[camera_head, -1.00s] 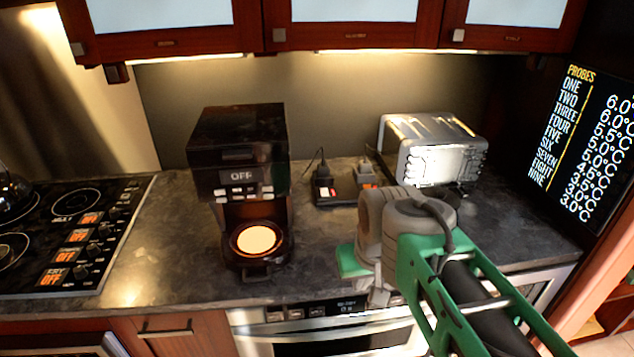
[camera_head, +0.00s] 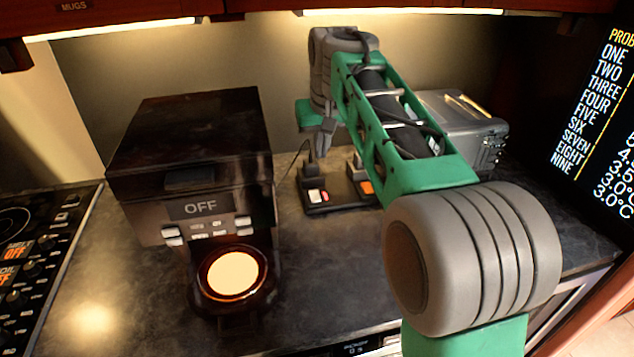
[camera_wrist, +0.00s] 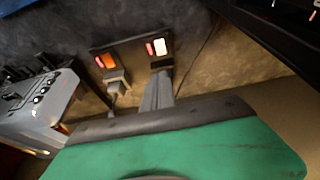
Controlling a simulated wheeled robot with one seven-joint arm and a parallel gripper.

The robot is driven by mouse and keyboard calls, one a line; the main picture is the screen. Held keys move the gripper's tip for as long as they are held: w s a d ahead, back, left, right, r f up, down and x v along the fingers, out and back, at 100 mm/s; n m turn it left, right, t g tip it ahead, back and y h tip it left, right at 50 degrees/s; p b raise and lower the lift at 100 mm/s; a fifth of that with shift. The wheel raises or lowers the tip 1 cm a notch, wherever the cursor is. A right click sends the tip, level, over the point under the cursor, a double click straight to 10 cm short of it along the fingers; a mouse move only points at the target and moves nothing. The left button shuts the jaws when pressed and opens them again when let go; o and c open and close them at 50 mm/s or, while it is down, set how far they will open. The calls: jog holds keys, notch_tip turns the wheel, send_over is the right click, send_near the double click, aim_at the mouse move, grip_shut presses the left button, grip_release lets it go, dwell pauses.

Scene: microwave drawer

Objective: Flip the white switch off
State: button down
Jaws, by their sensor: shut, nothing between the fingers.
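The white switch (camera_head: 316,196) sits on the left part of a dark power strip (camera_head: 345,207) on the counter, with a small red part beside it. In the wrist view the white switch (camera_wrist: 160,47) shows just beyond my fingertips. An orange switch (camera_head: 366,187) is to its right in the head view; it also shows in the wrist view (camera_wrist: 109,61). My gripper (camera_head: 324,150) is shut and empty, pointing down above and behind the white switch. In the wrist view its fingers (camera_wrist: 158,92) overlap the strip's edge; I cannot tell whether they touch anything.
A black coffee machine (camera_head: 190,165) reading OFF stands left of the strip. A silver toaster (camera_head: 462,125) is right, partly behind my arm. Plugs and cords rise from the strip's back.

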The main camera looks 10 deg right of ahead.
send_near(314, 192)
jog(key=x, duration=0.6)
jog(key=shift+w+d+f+p, duration=0.2)
jog(key=shift+f+p, duration=0.1)
jog(key=shift+p, duration=0.1)
jog(key=shift+a, duration=0.1)
